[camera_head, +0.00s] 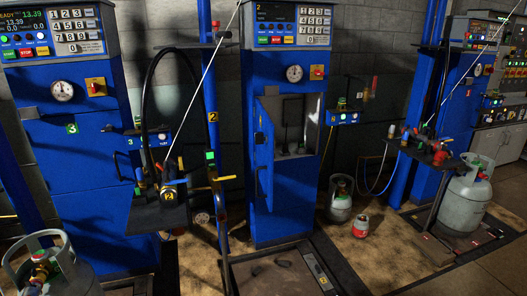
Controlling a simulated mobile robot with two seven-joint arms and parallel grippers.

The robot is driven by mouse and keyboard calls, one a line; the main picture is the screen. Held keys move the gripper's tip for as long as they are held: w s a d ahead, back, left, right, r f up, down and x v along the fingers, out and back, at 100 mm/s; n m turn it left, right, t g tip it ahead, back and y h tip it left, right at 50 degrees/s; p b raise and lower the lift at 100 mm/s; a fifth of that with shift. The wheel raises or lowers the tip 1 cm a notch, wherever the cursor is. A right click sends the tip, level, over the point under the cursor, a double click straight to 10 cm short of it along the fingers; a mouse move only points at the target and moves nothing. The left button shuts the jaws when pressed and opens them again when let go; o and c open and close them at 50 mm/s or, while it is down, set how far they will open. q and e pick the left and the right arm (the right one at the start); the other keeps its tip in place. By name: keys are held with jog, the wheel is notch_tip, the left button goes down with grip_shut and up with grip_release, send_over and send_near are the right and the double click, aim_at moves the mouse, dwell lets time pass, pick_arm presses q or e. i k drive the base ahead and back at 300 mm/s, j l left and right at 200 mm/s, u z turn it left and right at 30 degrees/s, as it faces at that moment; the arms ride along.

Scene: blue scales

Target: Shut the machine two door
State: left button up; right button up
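Machine two (275,75) is the tall blue cabinet in the middle, with a "2" on its display. Its door (264,160) is a narrow blue panel at the left side of the opening. The door stands open and swung outward. The grey-lined compartment (306,120) shows to the right of the door, with dark parts inside. Neither of my grippers is in view, and nothing touches the door.
Machine three (65,130) stands at the left. A blue post (213,120) and a dark shelf with fittings (150,212) stand left of the door. A scale platform (272,272) lies in front of machine two. Gas cylinders (340,200) stand to the right.

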aim_at(264, 156)
jog(key=k+j+z, duration=0.1)
jog(key=j, duration=0.35)
jog(key=k+j, duration=0.1)
jog(key=j, duration=0.35)
jog(key=k+j+z, duration=0.15)
jog(key=j, duration=0.3)
jog(key=i+l, duration=0.1)
jog(key=l, duration=0.15)
jog(key=i+l, duration=0.1)
jog(key=l, duration=0.15)
jog(key=i+l+z, duration=0.35)
jog(key=i+l, duration=0.2)
jog(key=i+j+z, duration=0.15)
jog(key=i, duration=0.3)
jog(key=i+j+z, duration=0.1)
jog(key=i+j, duration=0.25)
jog(key=i, duration=0.05)
